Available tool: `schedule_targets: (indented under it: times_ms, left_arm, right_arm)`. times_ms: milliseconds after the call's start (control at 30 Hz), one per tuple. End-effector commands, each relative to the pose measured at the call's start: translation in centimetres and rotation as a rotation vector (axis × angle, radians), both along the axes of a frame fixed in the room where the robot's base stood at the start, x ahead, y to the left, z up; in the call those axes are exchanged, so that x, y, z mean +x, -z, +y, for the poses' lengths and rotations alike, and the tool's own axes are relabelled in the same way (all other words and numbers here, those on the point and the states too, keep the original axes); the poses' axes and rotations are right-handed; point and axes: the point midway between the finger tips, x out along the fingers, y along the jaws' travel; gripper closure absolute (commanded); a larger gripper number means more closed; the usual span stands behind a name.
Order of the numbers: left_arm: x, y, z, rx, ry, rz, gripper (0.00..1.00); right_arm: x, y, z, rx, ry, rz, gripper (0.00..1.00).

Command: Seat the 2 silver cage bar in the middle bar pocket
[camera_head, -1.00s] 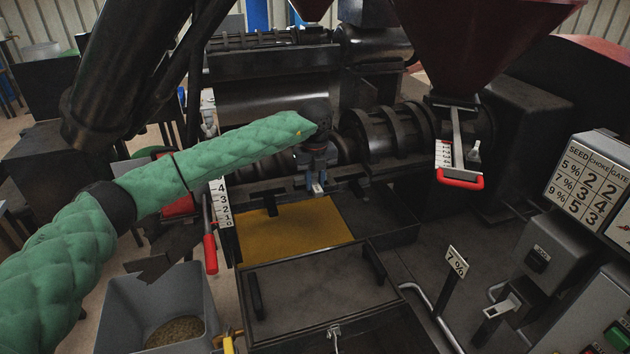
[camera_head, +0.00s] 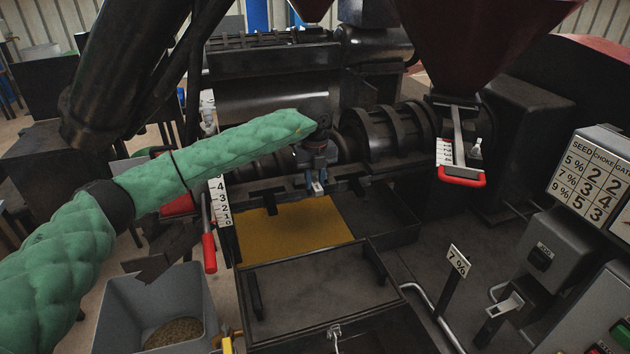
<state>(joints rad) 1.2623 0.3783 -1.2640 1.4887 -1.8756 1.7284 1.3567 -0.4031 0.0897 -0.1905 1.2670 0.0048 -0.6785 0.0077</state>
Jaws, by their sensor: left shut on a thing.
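My left gripper (camera_head: 317,182), at the end of my green-sleeved arm, points down at the front of the press cage (camera_head: 390,130). It is shut on a small silver bar (camera_head: 318,188), whose light end shows between the fingertips. The bar is at the dark ledge in front of the cage, above the back edge of the yellow tray. Whether it touches the pocket cannot be told, because the gripper and arm hide that part of the cage. My right gripper is not in view.
A red-handled choke lever (camera_head: 209,252) stands left beside a number scale. A red-handled gate (camera_head: 461,178) hangs under the hopper (camera_head: 470,45). A grey bin (camera_head: 158,290) stands lower left.

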Motion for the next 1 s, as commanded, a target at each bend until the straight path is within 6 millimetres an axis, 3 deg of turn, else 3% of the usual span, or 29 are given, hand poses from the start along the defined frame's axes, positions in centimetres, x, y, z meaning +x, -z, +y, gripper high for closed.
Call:
schedule_targets:
  times_ms: [1000]
  left_arm:
    - [0.0, 2.3, 0.0, 0.0, 0.0, 0.0, 1.0]
  right_arm:
    - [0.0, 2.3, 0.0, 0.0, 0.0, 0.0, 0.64]
